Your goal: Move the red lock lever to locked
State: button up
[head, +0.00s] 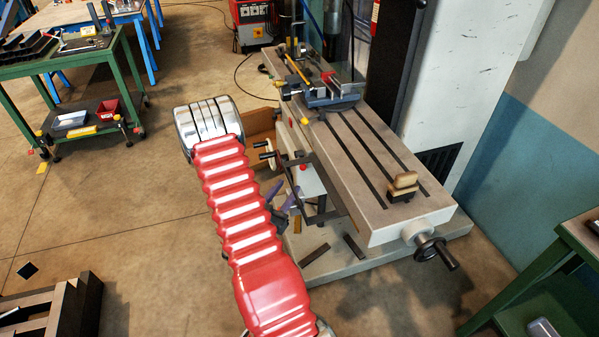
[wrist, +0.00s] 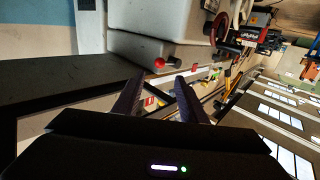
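A small red ball knob (head: 304,168), which looks like the end of the red lock lever, sits on the near side of the milling machine below its table. A red knob also shows in the wrist view (wrist: 160,62), just beyond my fingertips against the grey machine body. The lever's arm and its locked mark are too small to make out. My gripper (wrist: 158,82) has two dark fingers spread apart with a gap between them, and nothing is held. In the head view my gripper (head: 287,203) is partly hidden behind my red-sleeved arm, below and left of the knob.
The slotted machine table (head: 362,165) overhangs the knob from the right. A crank handwheel (head: 268,155) juts out left of the knob. A vise (head: 332,90) stands on the table. A green cart (head: 70,65) stands at upper left; the floor between is open.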

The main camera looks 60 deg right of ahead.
aim_at(301, 169)
jog(key=d, duration=0.9)
jog(key=shift+d, duration=0.35)
jog(key=shift+c, duration=0.4)
grip_shut()
jog(key=shift+d, duration=0.1)
jog(key=shift+w, duration=0.1)
